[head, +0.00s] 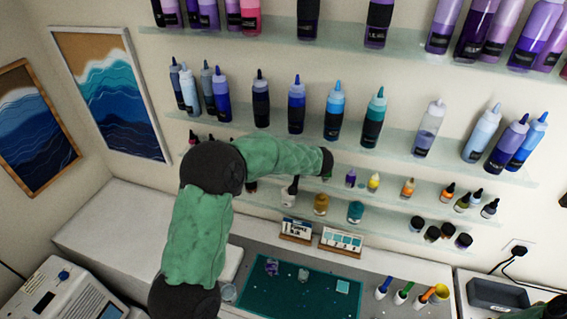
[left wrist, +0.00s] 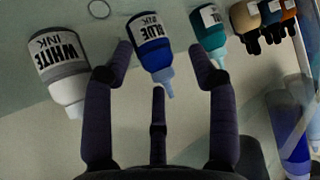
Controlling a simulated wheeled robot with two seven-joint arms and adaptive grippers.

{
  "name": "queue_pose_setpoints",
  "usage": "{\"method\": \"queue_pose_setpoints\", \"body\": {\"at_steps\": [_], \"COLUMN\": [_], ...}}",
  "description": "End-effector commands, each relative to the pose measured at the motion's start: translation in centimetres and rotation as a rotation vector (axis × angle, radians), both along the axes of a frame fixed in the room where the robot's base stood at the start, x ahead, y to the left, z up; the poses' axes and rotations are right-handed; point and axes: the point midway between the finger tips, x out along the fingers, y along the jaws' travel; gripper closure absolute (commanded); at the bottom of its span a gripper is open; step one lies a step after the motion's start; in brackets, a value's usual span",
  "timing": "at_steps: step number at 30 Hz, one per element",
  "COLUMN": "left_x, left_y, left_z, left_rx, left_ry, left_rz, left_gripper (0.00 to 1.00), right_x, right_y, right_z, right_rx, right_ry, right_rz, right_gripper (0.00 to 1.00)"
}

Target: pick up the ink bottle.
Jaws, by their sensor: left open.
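In the left wrist view, a small blue ink bottle (left wrist: 152,42) labelled "BLUE INK", with a pale blue nozzle, lies between the outer fingers of my left gripper (left wrist: 160,48). The gripper is open, with gaps on both sides of the bottle, and I see no grip on it. A white ink bottle (left wrist: 60,70) is just left of the left finger. A teal ink bottle (left wrist: 207,32) is close by the right fingertip. In the head view my left arm reaches to the small-bottle shelf; its wrist hides the gripper and the blue bottle.
Small purple (head: 350,178) and yellow (head: 373,182) bottles stand right of my left wrist. A shelf of tall bottles (head: 296,105) runs just above the arm. Jars (head: 321,204) stand on the shelf below. A green mat (head: 300,295) lies on the counter.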

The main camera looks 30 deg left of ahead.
Motion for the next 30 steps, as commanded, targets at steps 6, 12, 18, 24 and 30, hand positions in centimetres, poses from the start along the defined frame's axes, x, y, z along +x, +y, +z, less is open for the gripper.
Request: {"method": "queue_pose_setpoints", "body": {"at_steps": [6, 12, 18, 24, 30], "left_x": [0.0, 0.0, 0.0, -0.1, -0.7], "left_y": [0.0, 0.0, 0.0, -0.2, -1.3], "left_z": [0.0, 0.0, 0.0, 0.2, 1.4], "left_rx": [-0.001, -0.001, 0.000, 0.000, 0.000], "left_ry": [-0.001, -0.001, -0.002, -0.003, -0.005], "left_rz": [0.000, 0.000, 0.000, 0.000, -0.002], "left_gripper": [0.42, 0.96, 0.96, 0.96, 0.96], "right_x": [0.0, 0.0, 0.0, 0.0, 0.0], "right_y": [0.0, 0.0, 0.0, 0.0, 0.0], "right_z": [0.0, 0.0, 0.0, -0.2, -1.1], "right_rx": [0.000, 0.000, 0.000, 0.000, 0.000], "right_ry": [0.000, 0.000, 0.000, 0.000, 0.000], "right_rz": [0.000, 0.000, 0.000, 0.000, 0.000], "right_gripper": [0.08, 0.08, 0.08, 0.08, 0.08]}}
